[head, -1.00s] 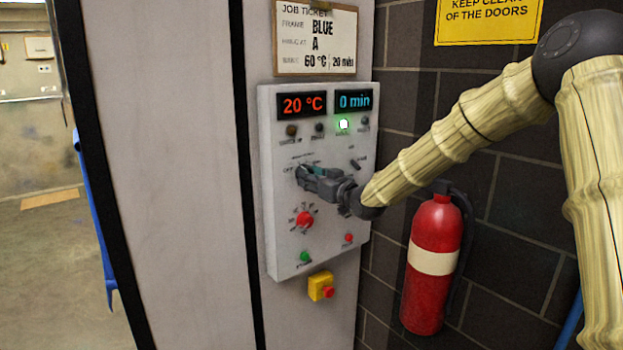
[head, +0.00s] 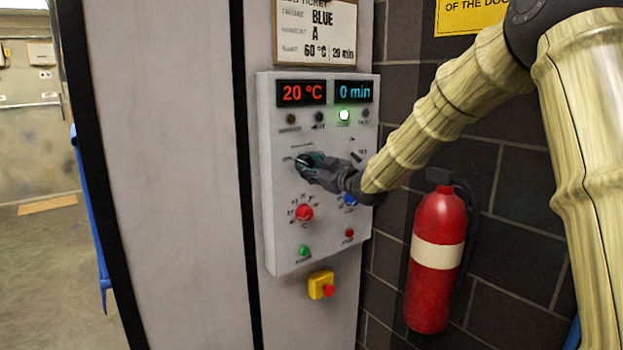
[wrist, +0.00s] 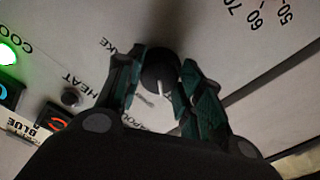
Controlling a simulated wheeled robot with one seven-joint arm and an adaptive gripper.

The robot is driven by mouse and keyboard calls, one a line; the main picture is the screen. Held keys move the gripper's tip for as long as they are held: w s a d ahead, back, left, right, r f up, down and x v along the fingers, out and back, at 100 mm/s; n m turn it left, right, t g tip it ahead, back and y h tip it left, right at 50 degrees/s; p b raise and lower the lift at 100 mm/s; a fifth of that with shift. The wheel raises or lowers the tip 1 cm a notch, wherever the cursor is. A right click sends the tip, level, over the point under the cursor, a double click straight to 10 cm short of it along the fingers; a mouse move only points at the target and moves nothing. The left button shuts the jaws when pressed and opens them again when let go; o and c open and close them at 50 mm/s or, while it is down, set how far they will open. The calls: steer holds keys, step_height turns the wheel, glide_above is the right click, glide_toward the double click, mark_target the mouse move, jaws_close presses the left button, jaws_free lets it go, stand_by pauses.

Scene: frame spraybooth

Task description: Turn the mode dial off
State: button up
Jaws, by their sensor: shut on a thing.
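The mode dial (wrist: 157,70) is a dark round knob with a white pointer line, seen between my fingers in the wrist view. The pointer is toward the lower part of that picture, near a partly covered label. In the head view my fingers hide the dial. My gripper (head: 306,163) is at the upper left of the control panel (head: 283,235). In the wrist view my gripper (wrist: 162,78) is shut on the dial, with a green-padded finger on each side.
A red knob (head: 304,213) and a partly covered blue knob (head: 350,200) sit below. A green button (head: 303,251), a small red button (head: 349,233) and a yellow-boxed stop button (head: 320,285) are lower. A green lamp (head: 344,115) is lit. A fire extinguisher (head: 437,260) hangs at right.

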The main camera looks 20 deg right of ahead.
steer(key=shift+n+b, duration=1.3)
steer(key=shift+n, duration=0.2)
steer(key=o, duration=1)
steer(key=shift+d, duration=0.1)
steer(key=v, duration=1.2)
